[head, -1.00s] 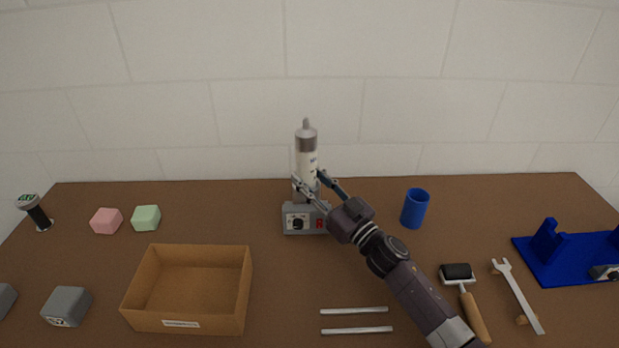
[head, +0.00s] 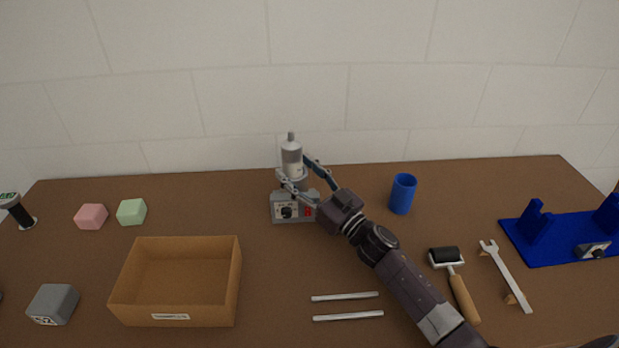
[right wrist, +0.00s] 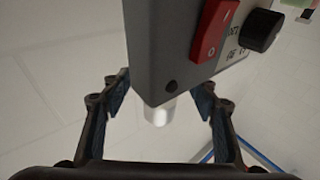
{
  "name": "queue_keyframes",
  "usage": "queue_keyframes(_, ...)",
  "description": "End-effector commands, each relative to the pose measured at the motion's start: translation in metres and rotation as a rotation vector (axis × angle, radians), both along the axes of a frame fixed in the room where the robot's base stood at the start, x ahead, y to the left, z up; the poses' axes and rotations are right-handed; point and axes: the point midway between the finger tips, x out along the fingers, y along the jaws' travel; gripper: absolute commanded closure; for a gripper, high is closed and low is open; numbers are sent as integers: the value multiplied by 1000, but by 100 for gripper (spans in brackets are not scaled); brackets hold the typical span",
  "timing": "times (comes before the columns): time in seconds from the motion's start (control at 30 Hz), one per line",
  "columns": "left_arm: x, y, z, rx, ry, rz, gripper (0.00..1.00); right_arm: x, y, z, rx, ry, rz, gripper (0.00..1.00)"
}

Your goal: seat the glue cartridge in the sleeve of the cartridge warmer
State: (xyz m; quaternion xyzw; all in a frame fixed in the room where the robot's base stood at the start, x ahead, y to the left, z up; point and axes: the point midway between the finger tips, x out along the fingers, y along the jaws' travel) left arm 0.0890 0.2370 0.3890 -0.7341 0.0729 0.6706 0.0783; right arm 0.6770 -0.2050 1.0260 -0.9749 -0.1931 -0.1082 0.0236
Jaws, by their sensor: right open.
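The glue cartridge (head: 291,156), a pale tube with a grey shoulder and a narrow nozzle pointing up, stands upright in the sleeve of the cartridge warmer (head: 280,214). Its lower part is hidden by the sleeve and fingers. The warmer is a grey box with a black knob and red switch; its box also shows close up in the right wrist view (right wrist: 165,50). My right gripper (head: 295,169) is open, its fingers on either side of the cartridge and sleeve. In the right wrist view the fingers (right wrist: 161,100) are spread apart, with a pale cylinder end between them. My left gripper is not in view.
A blue cup (head: 403,194) stands right of the warmer. An open cardboard box (head: 232,285) is front left, and two metal bars (head: 346,297) lie in front. A roller (head: 446,257), a wrench (head: 508,277) and a blue fixture (head: 560,250) are at right.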

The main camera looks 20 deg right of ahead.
Motion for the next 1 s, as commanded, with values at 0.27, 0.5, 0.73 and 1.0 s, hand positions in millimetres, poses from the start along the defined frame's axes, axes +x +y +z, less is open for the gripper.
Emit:
queue_keyframes(0.27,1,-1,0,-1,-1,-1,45,-40,-17,-3,-2,1,0,45)
queue_keyframes(0.5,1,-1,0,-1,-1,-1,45,-83,-34,-3,-3,1,1,45)
queue_keyframes(0.73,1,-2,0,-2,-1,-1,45,-110,-45,-2,0,0,1,45)
queue_keyframes(1.0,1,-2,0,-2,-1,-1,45,-118,-49,-1,-1,-3,1,45)
